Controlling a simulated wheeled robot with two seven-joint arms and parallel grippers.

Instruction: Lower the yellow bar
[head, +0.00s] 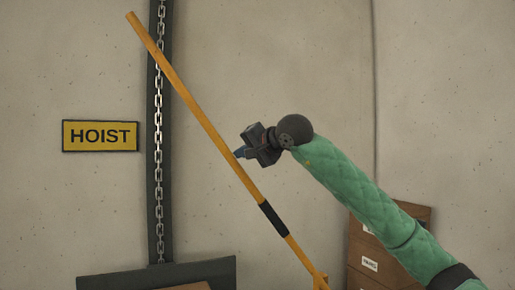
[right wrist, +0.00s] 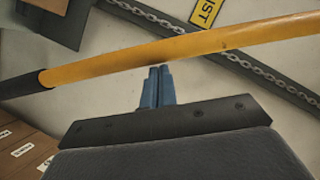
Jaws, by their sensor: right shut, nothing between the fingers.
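The yellow bar (head: 205,122) is long and tilted, its upper end at the upper left and its lower end at the bottom, right of centre. A black sleeve (head: 273,218) is around its lower part. My right gripper (head: 239,153) is shut and empty, just right of the bar's middle. In the right wrist view the bar (right wrist: 190,47) crosses the picture just past the shut blue fingertips (right wrist: 158,72). I cannot tell whether they touch it. The sleeve also shows at the left there (right wrist: 20,85). My left gripper is not in view.
A chain (head: 158,130) hangs on a dark upright rail behind the bar, with a yellow HOIST sign (head: 100,136) to its left. Brown boxes (head: 365,262) with white labels stand at the lower right, partly behind my right arm. A dark ledge (head: 215,270) is at the bottom.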

